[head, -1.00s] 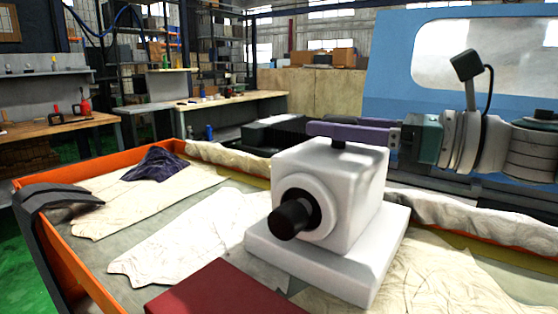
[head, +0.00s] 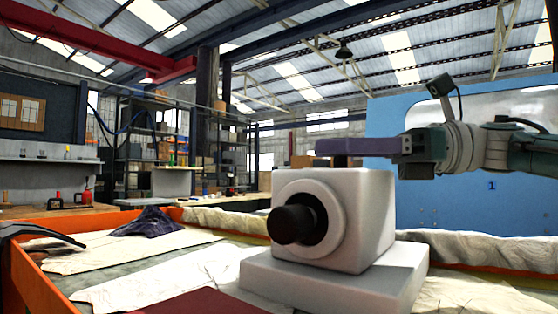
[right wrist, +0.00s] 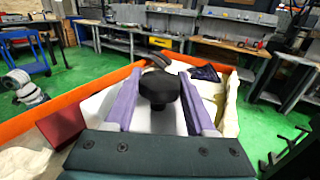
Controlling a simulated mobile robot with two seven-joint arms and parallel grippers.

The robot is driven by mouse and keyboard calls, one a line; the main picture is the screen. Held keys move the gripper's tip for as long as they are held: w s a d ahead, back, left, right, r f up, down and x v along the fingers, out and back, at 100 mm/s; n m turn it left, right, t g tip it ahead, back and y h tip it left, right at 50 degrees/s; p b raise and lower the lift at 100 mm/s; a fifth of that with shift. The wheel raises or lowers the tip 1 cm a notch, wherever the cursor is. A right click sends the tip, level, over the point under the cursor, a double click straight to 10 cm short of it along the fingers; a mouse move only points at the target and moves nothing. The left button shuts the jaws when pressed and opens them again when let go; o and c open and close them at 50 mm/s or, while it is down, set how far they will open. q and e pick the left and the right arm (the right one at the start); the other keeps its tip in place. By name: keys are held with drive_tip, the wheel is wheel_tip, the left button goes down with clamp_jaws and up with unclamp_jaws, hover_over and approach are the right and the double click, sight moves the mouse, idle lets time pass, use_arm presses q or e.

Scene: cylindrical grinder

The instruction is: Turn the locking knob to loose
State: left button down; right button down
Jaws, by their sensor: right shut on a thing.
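A white block-shaped housing (head: 365,215) stands on a white base (head: 330,285), with a thick black cylinder (head: 293,225) sticking out of its front face. The black locking knob (head: 340,161) sits on top of the housing, its stem just showing under my fingers. In the right wrist view the knob (right wrist: 158,88) is between my two purple fingers. My right gripper (head: 330,148) reaches in from the right and is shut on the knob, just above the housing's top. The knob's far side is hidden.
The housing stands in an orange-edged tray (head: 25,290) lined with pale cloths, with a dark cloth (head: 150,223) at the back. A dark red block (head: 205,303) lies in front of the base. A blue machine panel (head: 480,212) stands behind my right arm.

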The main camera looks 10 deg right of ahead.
drive_tip(key=shift+c, duration=1.2)
unclamp_jaws()
drive_tip(key=b+v, duration=0.1)
drive_tip(key=v, duration=0.9)
drive_tip(key=shift+a, duration=0.1)
